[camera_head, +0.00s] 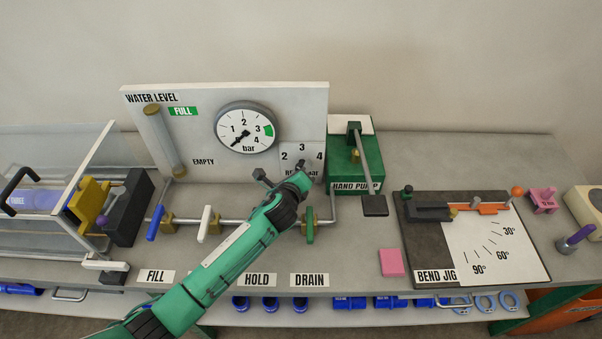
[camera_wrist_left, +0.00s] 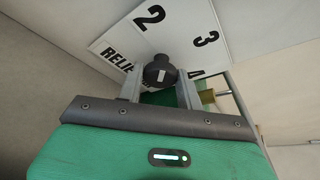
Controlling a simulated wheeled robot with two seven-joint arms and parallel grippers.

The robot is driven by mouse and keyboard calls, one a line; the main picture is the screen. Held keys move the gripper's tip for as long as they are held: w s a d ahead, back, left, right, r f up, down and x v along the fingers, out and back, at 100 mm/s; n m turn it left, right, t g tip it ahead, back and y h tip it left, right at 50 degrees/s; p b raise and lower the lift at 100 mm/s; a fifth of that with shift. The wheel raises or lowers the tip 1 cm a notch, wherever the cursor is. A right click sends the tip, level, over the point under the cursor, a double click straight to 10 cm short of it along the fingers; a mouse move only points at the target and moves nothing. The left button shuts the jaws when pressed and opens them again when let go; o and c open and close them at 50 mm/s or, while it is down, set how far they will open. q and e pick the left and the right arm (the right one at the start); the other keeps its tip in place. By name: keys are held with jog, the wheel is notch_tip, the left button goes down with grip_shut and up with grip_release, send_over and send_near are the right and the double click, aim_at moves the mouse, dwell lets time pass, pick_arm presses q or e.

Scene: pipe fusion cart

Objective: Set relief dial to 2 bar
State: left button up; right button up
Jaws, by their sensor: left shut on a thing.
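The relief dial is a small dark knob on the white panel, with the numbers 2, 3 and 4 around it. In the left wrist view the dark knob (camera_wrist_left: 159,72) sits between my two fingers, with the 2 above it and the 3 and 4 to its right. My left gripper (camera_head: 302,173) reaches the relief scale plate (camera_head: 316,150) from the lower left and is shut on the knob. The gripper covers part of the RELIEF label. I cannot tell clearly which number the knob points at. My right gripper is in neither view.
A round bar gauge (camera_head: 247,128) hangs left of the dial, its needle at the low end. The green hand pump (camera_head: 355,165) stands close on the right. Blue (camera_head: 155,222), white (camera_head: 205,222) and green (camera_head: 310,225) valve levers line the pipe below. The bend jig (camera_head: 425,245) lies right.

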pick_arm(q)
jog(key=shift+n+h+b, duration=0.3)
jog(key=shift+n, duration=0.2)
jog(key=shift+a, duration=0.1)
jog(key=o, duration=1)
notch_tip(320, 180, up, 19)
jog(key=b, duration=0.3)
jog(key=shift+r, duration=0.45)
